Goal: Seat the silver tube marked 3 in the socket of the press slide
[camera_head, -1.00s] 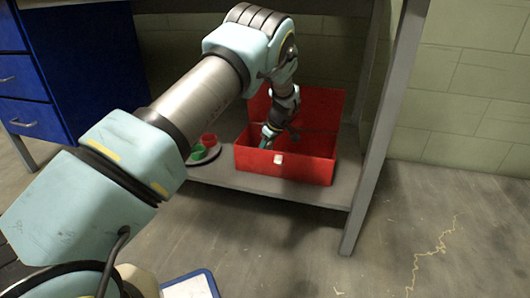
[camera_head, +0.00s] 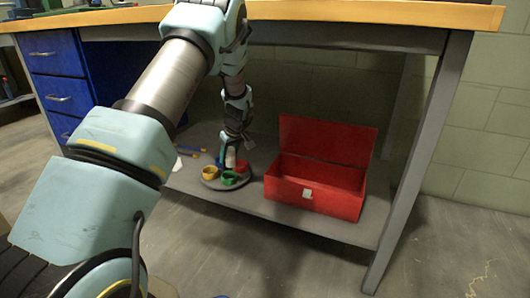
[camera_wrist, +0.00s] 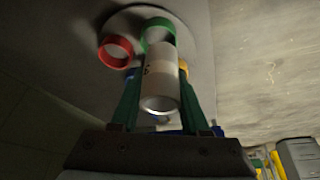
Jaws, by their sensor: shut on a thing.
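A silver tube (camera_wrist: 160,85) with a pale band and a small dark mark stands between the two teal fingers of my gripper (camera_wrist: 158,95) in the wrist view. The mark is too small to read. In the head view my gripper (camera_head: 231,148) points down on the lower shelf with the pale tube (camera_head: 231,158) in it. The tube is over or beside a round grey plate (camera_head: 209,184) with coloured rings; I cannot tell whether it touches. A green ring (camera_wrist: 157,30) shows just beyond the tube. I cannot pick out the press slide.
A red ring (camera_wrist: 116,52) and a yellow ring (camera_head: 224,167) are also on the plate. An open red toolbox (camera_head: 320,185) stands close to its right. The wooden bench top (camera_head: 350,14) is above, and a grey leg (camera_head: 420,160) stands at right.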

